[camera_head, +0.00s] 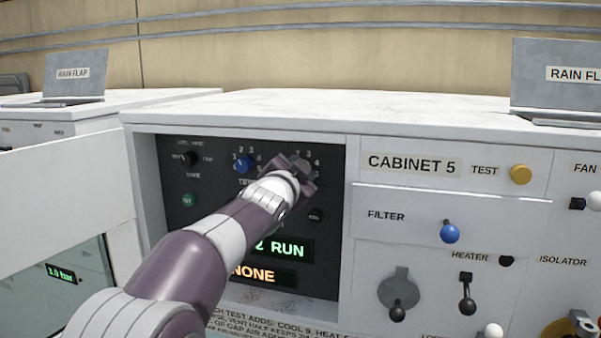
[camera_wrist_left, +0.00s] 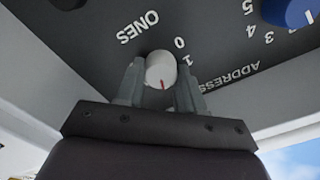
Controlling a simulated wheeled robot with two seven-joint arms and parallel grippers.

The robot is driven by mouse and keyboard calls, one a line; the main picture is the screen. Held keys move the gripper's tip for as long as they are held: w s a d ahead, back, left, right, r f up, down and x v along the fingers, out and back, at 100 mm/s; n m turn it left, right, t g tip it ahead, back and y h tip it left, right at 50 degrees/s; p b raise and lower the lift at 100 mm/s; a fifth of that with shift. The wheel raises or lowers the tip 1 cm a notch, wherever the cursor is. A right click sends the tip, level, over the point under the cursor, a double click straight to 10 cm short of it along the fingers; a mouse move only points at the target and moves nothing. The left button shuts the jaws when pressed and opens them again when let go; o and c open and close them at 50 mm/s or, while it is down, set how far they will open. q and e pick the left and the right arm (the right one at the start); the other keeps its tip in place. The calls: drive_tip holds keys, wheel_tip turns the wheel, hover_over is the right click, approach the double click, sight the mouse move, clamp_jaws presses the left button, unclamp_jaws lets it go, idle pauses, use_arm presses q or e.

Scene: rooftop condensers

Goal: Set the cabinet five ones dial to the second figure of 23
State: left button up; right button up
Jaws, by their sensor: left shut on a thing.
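The cabinet five ones dial (camera_wrist_left: 160,68) is a white knob with a red pointer mark in the left wrist view, beside the word ONES. Its mark points toward the bottom of that view, toward my gripper's palm. The figures 0 and 1 show to its right; the figures on the palm side are hidden. My left gripper (camera_wrist_left: 160,84) is shut on this dial, one finger on each side. In the head view my left gripper (camera_head: 302,174) covers the dial on the dark panel (camera_head: 326,244).
A blue dial (camera_head: 243,164) sits left of the gripper, with a black selector (camera_head: 189,158) and green button (camera_head: 189,200) farther left. Displays below read RUN, partly hidden, and NONE. The panel is recessed in the white cabinet (camera_head: 270,117). An open door (camera_head: 70,180) stands left.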

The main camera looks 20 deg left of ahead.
use_arm(q)
drive_tip(key=shift+s+r+m, duration=0.1)
drive_tip(key=shift+r+m, duration=0.3)
drive_tip(key=shift+r, duration=0.1)
drive_tip(key=o, duration=0.9)
drive_tip(key=shift+o, duration=0.7)
drive_tip(key=shift+a+f, duration=0.2)
drive_tip(key=shift+f, duration=0.05)
drive_tip(key=s+b, duration=0.1)
drive_tip(key=s, duration=1.1)
drive_tip(key=shift+s+a+r, duration=0.15)
drive_tip(key=shift+s+a, duration=0.15)
drive_tip(key=shift+s, duration=0.05)
drive_tip(key=shift+w+b, duration=0.1)
drive_tip(key=shift+b, duration=0.25)
